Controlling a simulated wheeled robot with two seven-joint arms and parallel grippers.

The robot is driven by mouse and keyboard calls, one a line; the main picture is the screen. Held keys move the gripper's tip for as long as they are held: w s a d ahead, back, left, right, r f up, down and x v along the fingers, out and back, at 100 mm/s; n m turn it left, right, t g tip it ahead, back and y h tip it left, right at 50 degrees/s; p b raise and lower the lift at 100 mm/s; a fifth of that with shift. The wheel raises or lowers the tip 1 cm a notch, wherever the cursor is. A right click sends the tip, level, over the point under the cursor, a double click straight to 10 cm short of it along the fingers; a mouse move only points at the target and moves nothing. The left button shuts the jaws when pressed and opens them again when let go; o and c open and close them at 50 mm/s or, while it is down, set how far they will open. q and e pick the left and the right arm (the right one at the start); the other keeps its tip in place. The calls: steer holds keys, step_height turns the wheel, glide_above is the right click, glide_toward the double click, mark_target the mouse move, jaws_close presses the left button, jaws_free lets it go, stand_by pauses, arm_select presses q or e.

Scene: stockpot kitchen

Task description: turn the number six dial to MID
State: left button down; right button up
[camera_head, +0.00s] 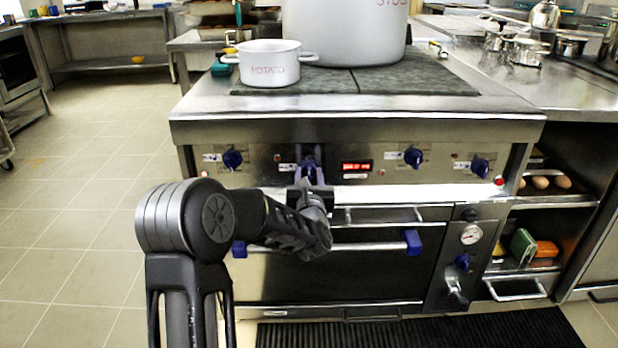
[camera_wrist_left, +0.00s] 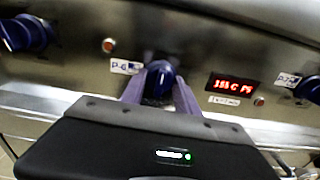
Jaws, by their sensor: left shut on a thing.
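The number six dial (camera_wrist_left: 161,76) is a dark blue knob on the steel front panel, right of a white label reading P-6 (camera_wrist_left: 125,66). In the head view the dial (camera_head: 309,165) is partly hidden by my gripper. My left gripper (camera_wrist_left: 160,88) has its two purple-grey fingers on either side of the dial and is shut on it. In the head view my left gripper (camera_head: 309,178) reaches up to the panel from the front. I cannot tell which mark the dial points to. My right gripper is not in view.
Other blue dials sit on the panel, one at the left (camera_head: 232,159) and one right of the red display (camera_head: 357,167). The oven door handle (camera_head: 330,247) lies below my wrist. A white potato pot (camera_head: 270,66) and a large stockpot (camera_head: 345,30) stand on the stove top.

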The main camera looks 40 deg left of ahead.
arm_select(q)
steer(key=m+b, duration=0.3)
steer(key=shift+f, duration=0.2)
steer(key=m+b, duration=0.2)
steer(key=m, duration=0.1)
steer(key=shift+m, duration=0.3)
steer(key=m+b, duration=0.1)
steer(key=m, duration=0.2)
steer(key=shift+r+m, duration=0.15)
steer(key=shift+m, duration=0.15)
steer(key=m, duration=0.3)
steer(key=shift+m+b, duration=0.3)
steer(key=shift+b, duration=0.05)
steer(key=m, duration=0.4)
steer(key=shift+r+m+p, duration=0.1)
steer(key=shift+m+p, duration=0.2)
steer(key=shift+p, duration=0.05)
steer(key=m+p, duration=0.1)
steer(key=m, duration=0.3)
steer(key=shift+m, duration=0.3)
steer(key=m+p, duration=0.2)
steer(key=m, duration=0.2)
steer(key=m+p, duration=0.2)
steer(key=m, duration=0.3)
steer(key=shift+p, duration=0.4)
steer(key=shift+m, duration=0.3)
